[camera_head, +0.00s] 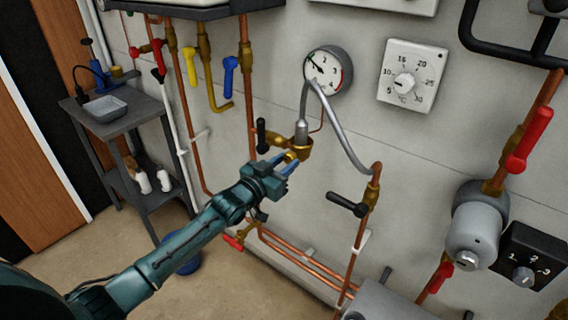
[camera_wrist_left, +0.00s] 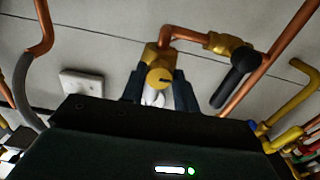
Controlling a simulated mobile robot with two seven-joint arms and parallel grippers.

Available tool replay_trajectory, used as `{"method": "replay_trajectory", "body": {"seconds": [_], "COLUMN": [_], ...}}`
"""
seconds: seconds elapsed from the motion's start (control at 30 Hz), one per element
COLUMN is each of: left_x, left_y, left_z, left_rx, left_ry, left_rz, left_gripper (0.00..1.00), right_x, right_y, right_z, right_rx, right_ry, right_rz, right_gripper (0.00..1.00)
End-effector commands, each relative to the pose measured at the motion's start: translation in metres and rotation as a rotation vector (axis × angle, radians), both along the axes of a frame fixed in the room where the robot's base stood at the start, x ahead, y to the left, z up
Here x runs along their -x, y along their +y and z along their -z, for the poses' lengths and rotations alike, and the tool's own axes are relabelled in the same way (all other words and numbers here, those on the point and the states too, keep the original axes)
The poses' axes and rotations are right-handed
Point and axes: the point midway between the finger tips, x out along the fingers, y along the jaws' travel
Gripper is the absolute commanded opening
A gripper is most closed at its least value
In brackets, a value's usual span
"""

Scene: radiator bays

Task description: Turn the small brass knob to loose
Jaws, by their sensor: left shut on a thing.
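The small brass knob (camera_head: 291,157) sits on the brass fitting (camera_head: 302,145) below the pressure gauge. My left gripper (camera_head: 285,165) is at the knob, with its fingers on either side of it. In the left wrist view the brass knob (camera_wrist_left: 158,77) shows its round face between the two dark fingers (camera_wrist_left: 158,92). The gripper is shut on the knob. Part of the knob is hidden by the fingers. My right gripper is in neither view.
A black-handled valve (camera_head: 262,136) is just left of the fitting, and another black handle (camera_head: 347,204) is lower right. A grey flexible hose (camera_head: 343,130) arches above. A pressure gauge (camera_head: 328,71) and a thermostat dial (camera_head: 411,76) are on the wall. A grey cart (camera_head: 122,130) stands left.

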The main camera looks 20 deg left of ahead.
Motion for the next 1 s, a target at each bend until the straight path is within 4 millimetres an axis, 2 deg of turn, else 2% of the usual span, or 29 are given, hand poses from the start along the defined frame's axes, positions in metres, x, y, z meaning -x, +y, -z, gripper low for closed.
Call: {"method": "replay_trajectory", "body": {"seconds": [0.4,0.43,0.67,1.0], "left_x": [0.0000,0.0000,0.0000,0.0049], "left_y": [0.0001,0.0001,0.0000,0.0015], "left_z": [0.0002,0.0002,0.0002,0.0012], "left_rx": [0.009,0.009,0.008,0.007], "left_ry": [0.003,0.003,0.003,0.004], "left_rz": [0.000,0.000,0.000,0.000], "left_gripper": [0.07,0.32,0.50,0.51], "right_x": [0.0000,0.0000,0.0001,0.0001], "right_y": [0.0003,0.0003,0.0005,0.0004], "right_z": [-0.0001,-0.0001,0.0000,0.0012], "right_rx": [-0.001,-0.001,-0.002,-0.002], "right_ry": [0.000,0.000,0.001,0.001], "right_rz": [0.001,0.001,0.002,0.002], "right_gripper": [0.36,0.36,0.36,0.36]}}
